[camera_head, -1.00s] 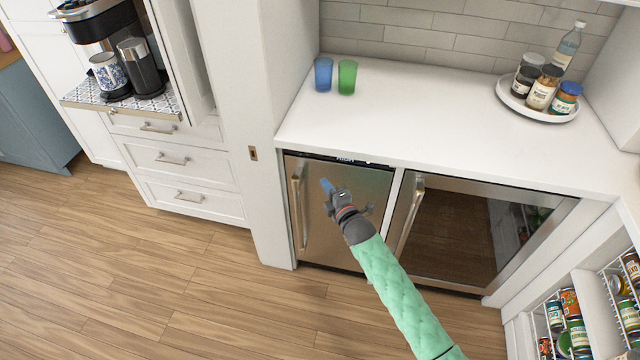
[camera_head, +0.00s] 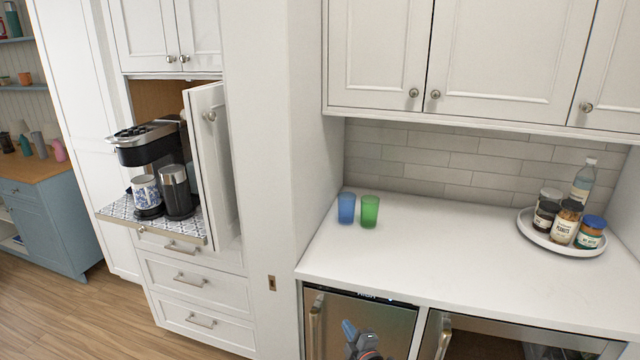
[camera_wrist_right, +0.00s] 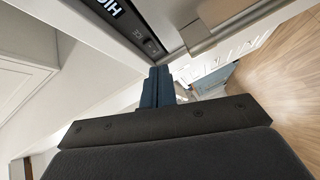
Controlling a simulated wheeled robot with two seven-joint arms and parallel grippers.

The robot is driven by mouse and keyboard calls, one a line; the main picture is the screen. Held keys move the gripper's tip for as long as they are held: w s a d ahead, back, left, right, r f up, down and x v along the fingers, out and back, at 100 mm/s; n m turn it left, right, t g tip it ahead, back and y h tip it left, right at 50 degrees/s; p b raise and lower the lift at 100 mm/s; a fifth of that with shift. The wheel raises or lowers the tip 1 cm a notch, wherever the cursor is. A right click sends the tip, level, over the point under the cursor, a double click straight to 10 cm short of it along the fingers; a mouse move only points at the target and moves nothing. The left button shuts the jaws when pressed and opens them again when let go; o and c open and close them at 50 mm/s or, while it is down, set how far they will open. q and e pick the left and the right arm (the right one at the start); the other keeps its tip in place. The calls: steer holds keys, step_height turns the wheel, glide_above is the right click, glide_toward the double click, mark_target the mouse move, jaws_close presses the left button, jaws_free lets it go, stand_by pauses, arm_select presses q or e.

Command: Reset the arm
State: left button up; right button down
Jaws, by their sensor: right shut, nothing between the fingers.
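My right gripper (camera_head: 349,329) shows at the bottom of the head view, in front of the steel door of the small fridge (camera_head: 385,322). Its blue fingers are shut with nothing between them. In the right wrist view the closed fingers (camera_wrist_right: 158,86) point toward the fridge's display strip (camera_wrist_right: 122,18) and the white cabinetry. I cannot tell the exact gap between the fingers and the fridge. Most of my right arm is below the head view's edge. My left gripper is in neither view.
A white counter (camera_head: 440,250) above the fridge holds a blue cup (camera_head: 346,208), a green cup (camera_head: 369,212) and a round tray (camera_head: 537,238) of jars and a bottle. A coffee machine (camera_head: 145,150) stands left on a pull-out shelf beside an open cabinet door (camera_head: 210,165).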

steer(key=s+d+f+m+g+h, duration=0.25)
steer(key=f+m, duration=0.25)
steer(key=f, duration=0.5)
steer(key=s+d+f+m+g+h, duration=0.1)
steer(key=s+d+f+m+g, duration=0.25)
steer(key=f, duration=0.55)
steer(key=s+d+f+m+g+h, duration=0.2)
steer(key=s+d+f+m, duration=0.15)
steer(key=f+m, duration=0.45)
steer(key=s+d+f+g, duration=0.2)
steer(key=s+f+g, duration=0.1)
steer(key=s+f, duration=1.25)
steer(key=s+f+g, duration=0.1)
steer(key=s+f, duration=0.3)
steer(key=s, duration=0.7)
steer(key=s+f+g, duration=0.2)
steer(key=s+f, duration=0.2)
steer(key=s, duration=0.8)
steer(key=shift+a, duration=0.35)
steer(key=shift+w+r, duration=0.1)
steer(key=shift+w, duration=0.05)
